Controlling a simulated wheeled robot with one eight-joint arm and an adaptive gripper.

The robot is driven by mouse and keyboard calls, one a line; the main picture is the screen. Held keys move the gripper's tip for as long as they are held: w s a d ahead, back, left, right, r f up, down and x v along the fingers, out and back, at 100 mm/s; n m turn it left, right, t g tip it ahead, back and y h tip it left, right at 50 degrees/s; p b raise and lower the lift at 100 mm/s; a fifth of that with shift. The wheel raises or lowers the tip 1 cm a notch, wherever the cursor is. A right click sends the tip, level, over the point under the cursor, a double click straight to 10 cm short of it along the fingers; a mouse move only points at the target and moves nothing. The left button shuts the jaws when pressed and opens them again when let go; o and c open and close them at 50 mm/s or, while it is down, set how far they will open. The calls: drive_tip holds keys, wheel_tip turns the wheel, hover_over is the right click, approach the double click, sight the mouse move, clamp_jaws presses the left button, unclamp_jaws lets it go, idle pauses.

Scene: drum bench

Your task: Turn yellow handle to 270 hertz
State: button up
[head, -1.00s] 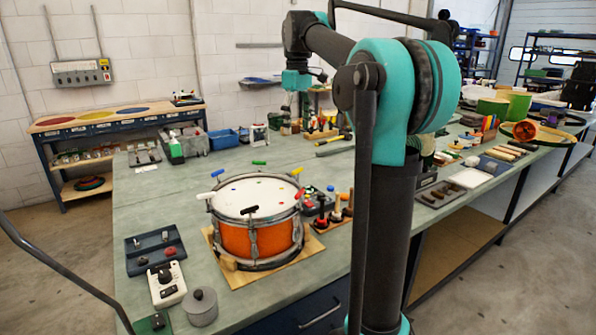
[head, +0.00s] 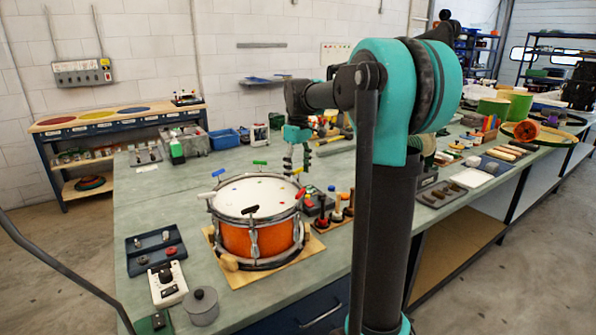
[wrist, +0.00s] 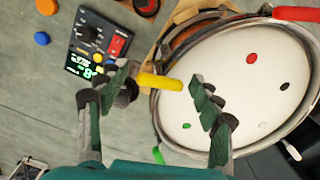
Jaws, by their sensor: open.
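The yellow handle (wrist: 160,82) sticks out from the rim of the orange drum (head: 240,240). In the wrist view it lies between my two open fingers, with a gap to the right finger; I cannot tell whether the left one touches its inner end. My gripper (wrist: 160,92) is open and points down. In the head view my gripper (head: 297,165) is above the drum's far right rim, near the yellow handle. A dark tuner box (wrist: 97,45) with a green lit display and a red switch stands beside the drum. The display's digits are too blurred to read.
Red (wrist: 297,13) and green (wrist: 158,155) handles also stick out from the rim. A grey lidded pot (head: 201,306) and a white control box (head: 167,284) are at the front left.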

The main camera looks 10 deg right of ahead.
drive_tip(key=shift+c, duration=0.3)
drive_tip(key=c, duration=1.1)
drive_tip(key=shift+c, duration=0.2)
drive_tip(key=shift+m, duration=3.4)
drive_tip(key=o, duration=1.2)
